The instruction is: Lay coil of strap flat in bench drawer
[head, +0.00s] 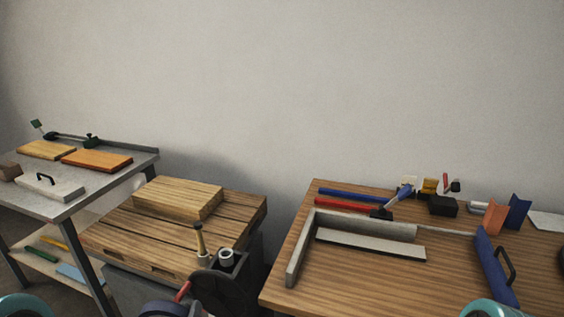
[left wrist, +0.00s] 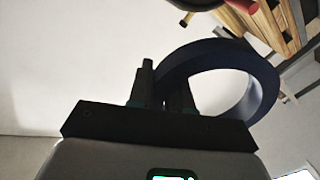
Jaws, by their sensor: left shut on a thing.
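The coil of strap is a dark blue ring (left wrist: 262,82), seen large in the left wrist view; its upper arc (head: 160,307) shows at the bottom of the head view. My left gripper (left wrist: 163,82) is shut on the near side of the coil, with the ring tilted out to the right of the fingers. Only a little of this gripper shows at the bottom edge of the head view. On the right bench stands a blue panel with a black handle (head: 494,262); I cannot tell whether it is the drawer's front. My right gripper is not in view.
The wooden bench (head: 370,285) has a grey angled fence (head: 298,255), a pale strip (head: 370,245) and tools at the back. A dark tool holder (head: 232,280) is close to the coil. A grey table (head: 75,205) stands far left.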

